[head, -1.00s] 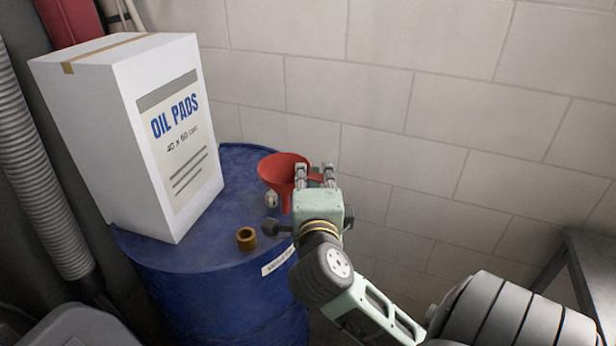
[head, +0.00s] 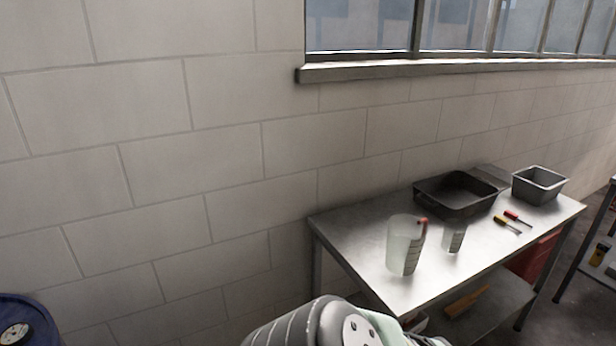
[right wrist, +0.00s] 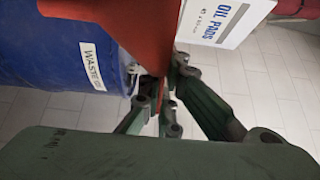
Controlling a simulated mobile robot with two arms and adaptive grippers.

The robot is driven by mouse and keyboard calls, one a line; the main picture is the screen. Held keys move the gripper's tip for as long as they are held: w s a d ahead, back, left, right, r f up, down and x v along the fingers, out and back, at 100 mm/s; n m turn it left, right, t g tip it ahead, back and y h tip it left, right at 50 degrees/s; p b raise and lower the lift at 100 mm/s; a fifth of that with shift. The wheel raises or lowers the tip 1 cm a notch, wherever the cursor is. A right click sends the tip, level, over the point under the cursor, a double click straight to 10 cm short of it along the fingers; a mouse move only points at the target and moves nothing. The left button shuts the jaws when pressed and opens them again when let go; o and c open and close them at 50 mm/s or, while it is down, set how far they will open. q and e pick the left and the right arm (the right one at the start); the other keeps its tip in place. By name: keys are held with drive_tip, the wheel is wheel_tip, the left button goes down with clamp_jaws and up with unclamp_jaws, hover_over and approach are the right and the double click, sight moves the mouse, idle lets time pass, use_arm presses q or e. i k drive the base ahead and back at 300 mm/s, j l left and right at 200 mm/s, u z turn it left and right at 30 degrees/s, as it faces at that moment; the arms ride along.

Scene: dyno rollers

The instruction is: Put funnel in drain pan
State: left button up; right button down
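The red funnel (right wrist: 152,35) shows close up in the right wrist view. My right gripper (right wrist: 165,97) has its fingers closed about a narrow red part of it. Whether the funnel is clear of the drum cannot be told. The head view shows no funnel and neither gripper's fingers, only part of my arm at the bottom. A wide, shallow black pan, apparently the drain pan (head: 452,210), sits empty at the back of the metal table (head: 355,235) in the head view. My left gripper is out of view.
The table also holds a grey bin (head: 540,187), a large clear jug (head: 402,250), a smaller jug (head: 453,240) and two screwdrivers (head: 508,224). The blue drum (right wrist: 50,50) and white oil pads box (right wrist: 222,20) are near the right gripper. A window ledge (head: 400,70) runs above.

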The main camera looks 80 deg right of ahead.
sight(457, 201)
drive_tip(key=k+l+z, duration=0.15)
drive_tip(key=z, duration=0.3)
drive_tip(key=k+l+z, duration=0.1)
drive_tip(key=l+z, duration=0.4)
drive_tip(key=k+l+z, duration=0.1)
drive_tip(key=z, duration=0.35)
drive_tip(key=l+z, duration=0.45)
drive_tip(key=i+l, duration=0.1)
drive_tip(key=l, duration=0.3)
drive_tip(key=i+l+z, duration=0.1)
drive_tip(key=l, duration=0.25)
drive_tip(key=i+l, duration=0.15)
drive_tip(key=l, duration=0.2)
drive_tip(key=i+l, duration=0.1)
drive_tip(key=l, duration=0.3)
drive_tip(key=i+l+z, duration=0.1)
drive_tip(key=l, duration=0.25)
drive_tip(key=i, duration=0.1)
